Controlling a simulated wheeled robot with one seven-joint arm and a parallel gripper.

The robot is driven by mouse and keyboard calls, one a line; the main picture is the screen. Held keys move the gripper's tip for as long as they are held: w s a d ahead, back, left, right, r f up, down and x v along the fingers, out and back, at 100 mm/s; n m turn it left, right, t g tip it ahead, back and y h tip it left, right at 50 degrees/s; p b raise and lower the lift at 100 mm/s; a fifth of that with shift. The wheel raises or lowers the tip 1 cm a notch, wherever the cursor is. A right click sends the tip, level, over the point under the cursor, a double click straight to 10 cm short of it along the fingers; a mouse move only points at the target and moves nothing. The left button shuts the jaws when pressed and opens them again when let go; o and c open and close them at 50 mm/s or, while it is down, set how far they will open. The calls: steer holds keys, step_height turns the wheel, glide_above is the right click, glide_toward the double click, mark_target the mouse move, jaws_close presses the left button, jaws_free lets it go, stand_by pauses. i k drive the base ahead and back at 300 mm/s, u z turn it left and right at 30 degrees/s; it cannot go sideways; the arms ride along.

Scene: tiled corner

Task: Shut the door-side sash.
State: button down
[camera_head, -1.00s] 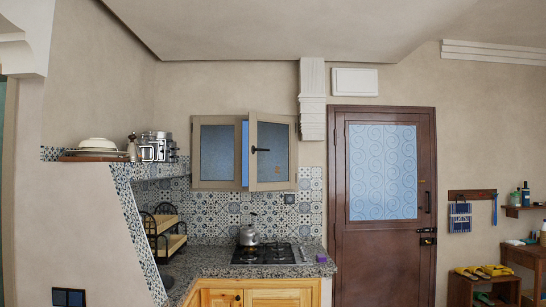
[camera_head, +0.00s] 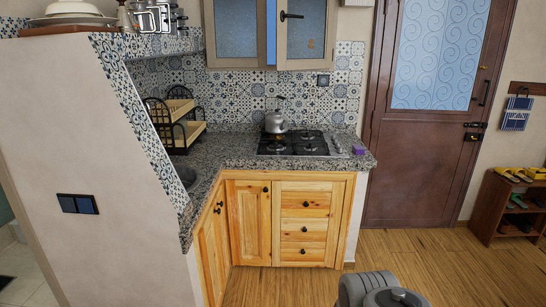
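The small window above the counter shows only its lower part at the top edge of the head view. Its door-side sash (camera_head: 313,40) is the right one, with a beige frame, bluish patterned glass and a dark handle (camera_head: 291,15). This sash stands ajar, its handle edge swung out into the room, with a strip of blue showing beside it. The left sash (camera_head: 235,28) looks shut in its frame. The tops of both sashes are cut off. My gripper is not in view; only a grey part of my arm shows at the bottom edge, well below the window.
A granite counter (camera_head: 230,155) with a gas hob (camera_head: 300,143), a kettle (camera_head: 275,122) and a purple item (camera_head: 359,149) lies below the window. A sloping wall (camera_head: 110,190) stands at left. The brown door (camera_head: 415,160) is shut at right. Wooden floor (camera_head: 420,255) is clear in front.

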mark_target(306, 43)
steer(key=z, duration=0.1)
steer(key=i, duration=2.45)
steer(key=u, duration=0.4)
